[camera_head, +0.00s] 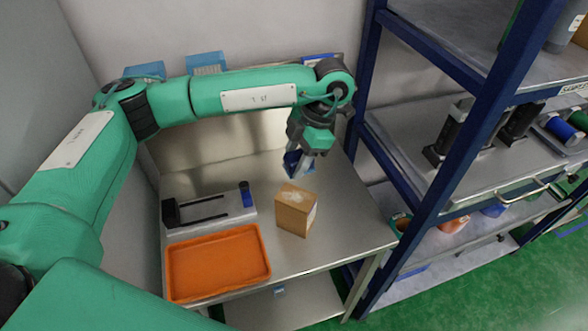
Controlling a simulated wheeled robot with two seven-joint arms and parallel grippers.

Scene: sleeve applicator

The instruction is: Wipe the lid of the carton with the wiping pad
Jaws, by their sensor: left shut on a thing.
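The carton (293,214) is a brown box standing on the steel table, right of its middle. Its lid faces up and carries a pale whitish patch (296,194). My left gripper (299,166) hangs above the carton, pointing down, shut on a dark blue thing that looks like the wiping pad (292,161). The pad appears just above the far edge of the lid; whether it touches cannot be told. My right gripper is not in view.
An orange tray (218,291) lies at the table's front left. A black and grey fixture (210,208) with a blue part stands behind it. A blue-framed shelf (430,205) rises close on the right. The steel table (338,220) is bare right of the carton.

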